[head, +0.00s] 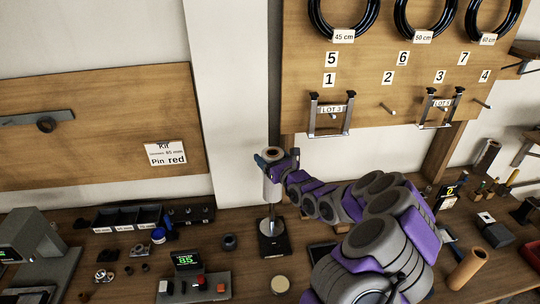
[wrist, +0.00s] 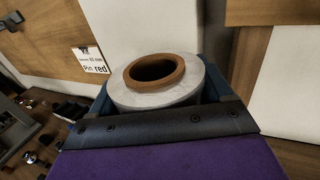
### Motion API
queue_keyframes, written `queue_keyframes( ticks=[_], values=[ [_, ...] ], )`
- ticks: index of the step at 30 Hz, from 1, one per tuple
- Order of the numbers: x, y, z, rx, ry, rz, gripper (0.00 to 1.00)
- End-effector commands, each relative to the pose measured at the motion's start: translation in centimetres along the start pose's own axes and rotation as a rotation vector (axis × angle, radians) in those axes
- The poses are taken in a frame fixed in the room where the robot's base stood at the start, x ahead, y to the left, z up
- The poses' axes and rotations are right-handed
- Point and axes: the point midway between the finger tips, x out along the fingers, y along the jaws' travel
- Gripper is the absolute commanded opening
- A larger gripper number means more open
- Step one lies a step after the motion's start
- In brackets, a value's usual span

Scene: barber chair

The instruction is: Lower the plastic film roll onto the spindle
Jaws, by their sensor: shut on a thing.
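The plastic film roll (head: 271,186) is a whitish upright cylinder with a brown core, held above the bench. My gripper (head: 275,162) is shut around its upper part. In the wrist view, the roll (wrist: 158,92) and its open core sit between the jaws, behind the dark gripper edge. The spindle (head: 272,224) is a metal pin on a square black base, directly below the roll in the head view. The spindle's upper end is not clearly visible, so I cannot tell whether it is inside the core. The wrist view does not show the spindle.
A black compartment tray (head: 127,218) and a box with a green display (head: 188,261) stand left of the spindle. A dark ring (head: 229,242) and a pale round disc (head: 280,284) lie nearby. A brown tube (head: 467,269) stands at right. The wall is close behind.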

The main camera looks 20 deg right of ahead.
Motion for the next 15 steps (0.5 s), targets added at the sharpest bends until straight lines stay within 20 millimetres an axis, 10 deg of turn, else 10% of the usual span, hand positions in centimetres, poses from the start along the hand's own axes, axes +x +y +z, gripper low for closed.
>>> queue_keyframes(
  ticks=[15],
  values=[
    [0.0, 0.0, -3.3, 0.0, 0.001, 0.0, 0.0]
  ],
)
